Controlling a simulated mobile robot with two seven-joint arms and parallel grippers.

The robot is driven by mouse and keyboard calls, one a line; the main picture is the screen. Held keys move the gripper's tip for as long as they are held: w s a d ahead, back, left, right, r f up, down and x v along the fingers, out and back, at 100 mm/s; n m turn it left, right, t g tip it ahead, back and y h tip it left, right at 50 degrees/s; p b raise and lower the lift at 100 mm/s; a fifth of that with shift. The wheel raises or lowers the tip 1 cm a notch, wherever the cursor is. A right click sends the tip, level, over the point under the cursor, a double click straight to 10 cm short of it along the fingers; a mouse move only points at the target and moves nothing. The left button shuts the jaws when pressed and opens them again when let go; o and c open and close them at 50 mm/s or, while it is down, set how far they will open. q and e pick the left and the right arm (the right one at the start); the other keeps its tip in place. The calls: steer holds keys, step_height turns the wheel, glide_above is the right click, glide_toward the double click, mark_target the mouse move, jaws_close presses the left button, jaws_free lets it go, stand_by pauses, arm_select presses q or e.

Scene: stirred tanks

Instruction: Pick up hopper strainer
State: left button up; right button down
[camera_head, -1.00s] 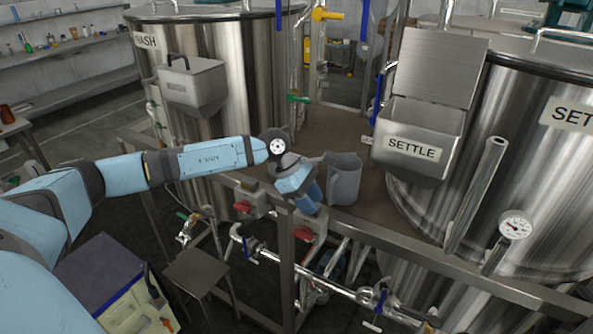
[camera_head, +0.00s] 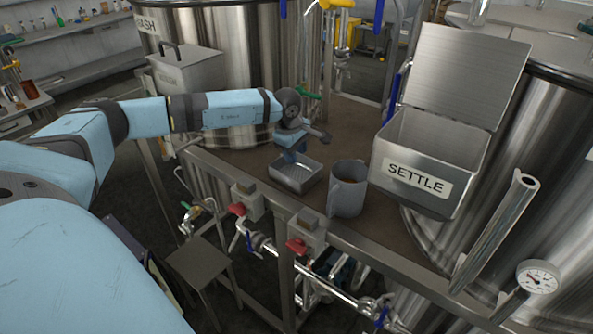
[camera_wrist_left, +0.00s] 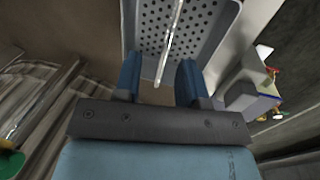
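The hopper strainer (camera_head: 297,180) is a shallow metal tray on the brown platform, left of a grey mug. The left wrist view shows the perforated floor of the strainer (camera_wrist_left: 200,32) and a thin bright bar across it. My left gripper (camera_head: 290,157) points down at the strainer's back left edge. In the left wrist view the blue fingers of my left gripper (camera_wrist_left: 160,72) stand apart, with the thin bar between them and gaps on both sides. Whether a finger touches the strainer I cannot tell. My right gripper is not in view.
The grey mug (camera_head: 346,190) stands close right of the strainer. The open SETTLE hopper (camera_head: 424,160) hangs on the right tank, its lid raised. A metal rail (camera_head: 385,262) edges the platform, with red-handled valves (camera_head: 298,245) below. The platform behind the strainer is clear.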

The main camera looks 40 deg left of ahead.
mark_target(297, 177)
arm_select(q)
steer(key=shift+f, duration=0.45)
steer(key=f, duration=0.1)
steer(key=f+p, duration=0.1)
steer(key=f, duration=0.1)
steer(key=f+p, duration=0.1)
steer(key=shift+w+f, duration=0.25)
steer(key=shift+w, duration=0.05)
steer(key=shift+f, duration=0.25)
steer(key=shift+c, duration=0.9)
jaws_close()
